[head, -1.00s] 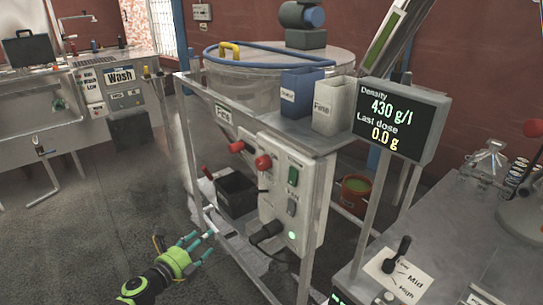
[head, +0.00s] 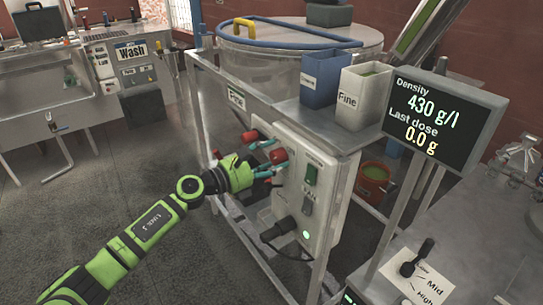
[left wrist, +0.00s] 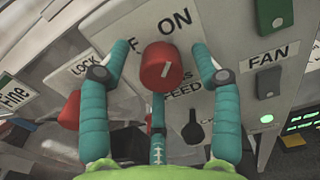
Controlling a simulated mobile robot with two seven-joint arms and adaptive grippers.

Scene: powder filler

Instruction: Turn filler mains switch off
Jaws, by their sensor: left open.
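A red rotary knob (head: 278,156) sticks out of the filler's light control panel (head: 324,222). In the left wrist view the red knob (left wrist: 163,66) has a pale mark on its face. The label "ON" stands above it and an "F" of a partly hidden label beside it. My left gripper (head: 268,160) is open at the panel. In the left wrist view the teal fingers of my left gripper (left wrist: 160,75) stand around the knob, with visible gaps at either side. Whether the lower finger touches it I cannot tell. My right gripper is not in view.
Another red part (left wrist: 70,110) sits by a "LOCK" label. A black plug (head: 280,228) sits low on the panel. A display (head: 437,120) reads 430 g/l. Open floor lies left of the frame.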

